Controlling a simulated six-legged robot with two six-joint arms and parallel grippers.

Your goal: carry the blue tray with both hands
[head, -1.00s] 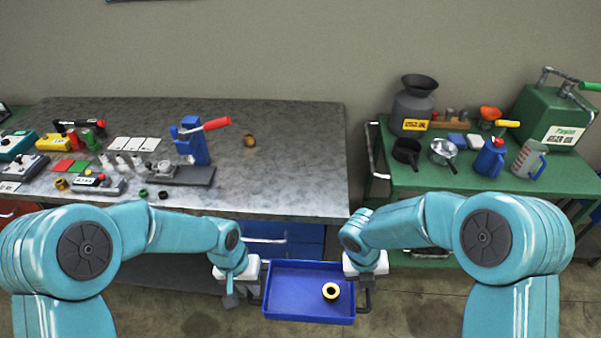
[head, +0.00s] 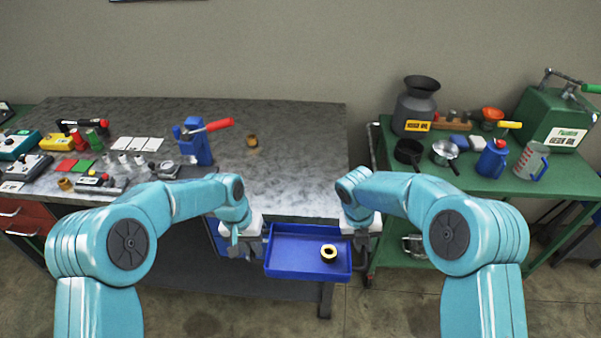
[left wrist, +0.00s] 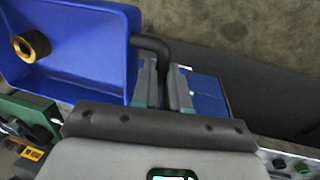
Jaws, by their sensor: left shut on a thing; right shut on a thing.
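The blue tray (head: 290,262) is held between my two grippers in front of the grey-topped workbench's front edge. A brass ring (head: 328,252) lies in the tray, right of its middle. My left gripper (head: 245,248) is shut on the tray's left handle. The left wrist view shows its fingers (left wrist: 166,88) around the dark bent handle (left wrist: 150,44), beside the blue tray (left wrist: 80,70) with the brass ring (left wrist: 31,46) in it. My right gripper (head: 358,243) is shut at the tray's right side; its handle is mostly hidden there.
The workbench (head: 290,165) holds a blue press with a red lever (head: 195,142), a small brass piece (head: 252,141) and several items at left. Its right half is mostly bare. A green cart (head: 470,190) with pots, jugs and a canister stands at right, beyond a gap.

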